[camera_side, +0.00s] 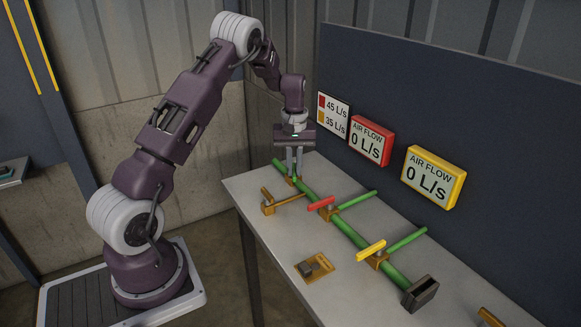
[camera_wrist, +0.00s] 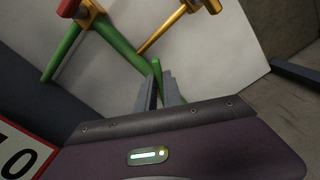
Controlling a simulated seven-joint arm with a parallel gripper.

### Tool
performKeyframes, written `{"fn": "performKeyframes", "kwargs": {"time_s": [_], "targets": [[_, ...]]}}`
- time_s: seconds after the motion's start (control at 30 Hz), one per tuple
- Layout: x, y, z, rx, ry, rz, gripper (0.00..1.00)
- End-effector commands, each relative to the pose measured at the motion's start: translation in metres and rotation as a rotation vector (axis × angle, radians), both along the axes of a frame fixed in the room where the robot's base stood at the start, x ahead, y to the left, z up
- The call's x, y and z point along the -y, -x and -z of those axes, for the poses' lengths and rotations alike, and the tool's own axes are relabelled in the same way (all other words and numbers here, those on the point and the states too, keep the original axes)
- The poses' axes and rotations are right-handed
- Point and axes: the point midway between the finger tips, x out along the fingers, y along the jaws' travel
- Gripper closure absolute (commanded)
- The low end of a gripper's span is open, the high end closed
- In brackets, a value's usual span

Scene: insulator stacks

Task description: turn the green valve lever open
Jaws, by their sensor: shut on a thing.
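A green pipe (camera_side: 343,227) runs along the table, with valves on it. My gripper (camera_side: 294,171) points down at its far end, with its two fingers close together around the green valve lever (camera_side: 279,166). The lever's end sticks out to the left of the fingers in the side view. In the wrist view the green lever (camera_wrist: 157,72) shows as a narrow strip between the fingertips (camera_wrist: 160,82). The fingers hide part of the lever and its valve body, so its exact angle is hard to tell.
A red lever (camera_side: 321,203) and a yellow lever (camera_side: 371,250) sit on valves nearer the camera. A brass branch (camera_side: 290,200) lies left of the pipe. Red (camera_side: 371,141) and yellow (camera_side: 432,178) air-flow displays both read 0 L/s. A limit sign (camera_side: 333,115) stands behind my gripper.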

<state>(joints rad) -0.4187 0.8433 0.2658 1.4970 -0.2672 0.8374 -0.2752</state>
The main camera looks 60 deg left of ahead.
Motion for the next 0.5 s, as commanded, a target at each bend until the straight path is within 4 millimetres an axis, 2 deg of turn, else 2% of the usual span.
{"fn": "performKeyframes", "kwargs": {"time_s": [0.5], "targets": [[0.005,-0.015,-0.001,0.003,-0.002,-0.397,1.0]]}}
